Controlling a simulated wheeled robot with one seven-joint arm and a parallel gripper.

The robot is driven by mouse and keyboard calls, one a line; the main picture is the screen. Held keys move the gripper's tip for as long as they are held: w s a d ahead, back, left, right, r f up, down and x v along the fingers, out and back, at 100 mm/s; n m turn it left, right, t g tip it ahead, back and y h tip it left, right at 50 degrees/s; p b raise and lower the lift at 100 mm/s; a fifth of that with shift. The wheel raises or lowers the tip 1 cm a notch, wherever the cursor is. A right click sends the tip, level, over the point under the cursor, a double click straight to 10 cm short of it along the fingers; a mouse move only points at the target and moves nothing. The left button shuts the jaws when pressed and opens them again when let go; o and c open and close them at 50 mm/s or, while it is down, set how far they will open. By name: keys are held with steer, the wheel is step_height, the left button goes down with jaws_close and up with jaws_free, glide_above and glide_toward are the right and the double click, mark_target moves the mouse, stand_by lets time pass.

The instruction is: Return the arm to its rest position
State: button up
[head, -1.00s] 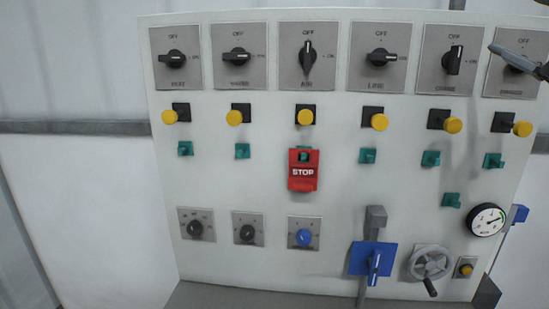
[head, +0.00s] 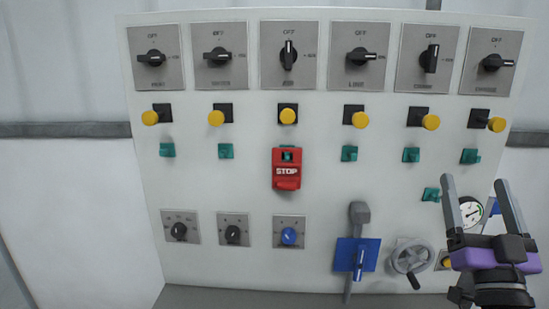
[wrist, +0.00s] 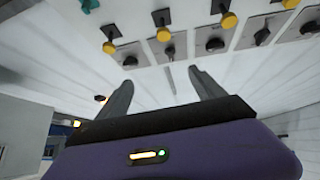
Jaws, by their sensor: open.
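My gripper (head: 476,190) is at the lower right in the head view, in front of the panel's right edge. Its two grey fingers point up and stand apart, with nothing between them. It partly covers the round gauge (head: 470,211). The wrist view shows the same open fingers (wrist: 160,90) over the purple gripper body, with empty space between them. The white control panel (head: 330,190) fills most of the head view.
The panel carries a row of black rotary switches (head: 361,56), yellow buttons (head: 288,116), a red STOP cover (head: 286,169), a blue-plated lever (head: 357,256) and a handwheel (head: 409,256). A plain wall (head: 60,200) with a grey rail lies left of the panel.

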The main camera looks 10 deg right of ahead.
steer(key=s+a+f+m+g, duration=0.1)
steer(key=s+a+f, duration=0.25)
steer(key=f, duration=0.25)
steer(key=s+a+f+m+g, duration=0.1)
steer(key=s+a+f, duration=0.25)
steer(key=f, duration=0.25)
steer(key=s+a+f+n+g+y, duration=0.2)
steer(key=s+a+f, duration=0.3)
steer(key=s, duration=0.3)
steer(key=s+a+f+n+g+y, duration=0.2)
steer(key=s+a+f+n+y, duration=0.1)
steer(key=s+f, duration=0.4)
steer(key=s+a+f+n+g+y, duration=0.2)
steer(key=s+a+f+y, duration=0.3)
steer(key=s+a+f, duration=0.2)
steer(key=shift+s+a+g, duration=0.25)
steer(key=shift+s+g, duration=0.05)
steer(key=shift+s, duration=0.85)
